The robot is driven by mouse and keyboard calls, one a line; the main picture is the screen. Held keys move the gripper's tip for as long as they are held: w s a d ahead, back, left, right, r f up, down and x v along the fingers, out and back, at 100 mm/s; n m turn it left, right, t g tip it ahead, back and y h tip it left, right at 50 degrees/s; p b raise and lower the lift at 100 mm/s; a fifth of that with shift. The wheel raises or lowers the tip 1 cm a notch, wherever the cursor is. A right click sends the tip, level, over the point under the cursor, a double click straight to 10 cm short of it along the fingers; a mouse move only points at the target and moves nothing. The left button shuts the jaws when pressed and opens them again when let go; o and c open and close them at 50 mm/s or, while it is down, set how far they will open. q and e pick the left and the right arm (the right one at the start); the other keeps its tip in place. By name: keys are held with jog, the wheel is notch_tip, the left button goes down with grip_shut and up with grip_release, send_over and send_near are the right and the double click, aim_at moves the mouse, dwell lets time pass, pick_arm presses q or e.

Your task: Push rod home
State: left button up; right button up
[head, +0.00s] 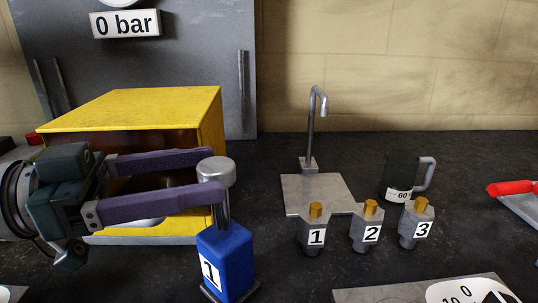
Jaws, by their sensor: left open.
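A length of the rod shows between cap and block. My left gripper (222,174) comes in from the left with two purple fingers, open. The farther finger passes behind the cap. I cannot tell whether either finger touches the cap or rod. My right gripper is not in view.
A yellow open-fronted box (140,107) stands behind my left gripper. A sign (125,24) reads 0 bar. A hooked metal pipe (311,130) stands on a plate (320,193). Three numbered fittings (316,236) and a dark mug (400,180) stand right. A red handle (508,187) lies far right.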

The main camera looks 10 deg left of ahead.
pick_arm(q)
jog(key=shift+x, duration=1.35)
grip_shut()
jog(key=shift+f, duration=0.1)
dwell(0.3)
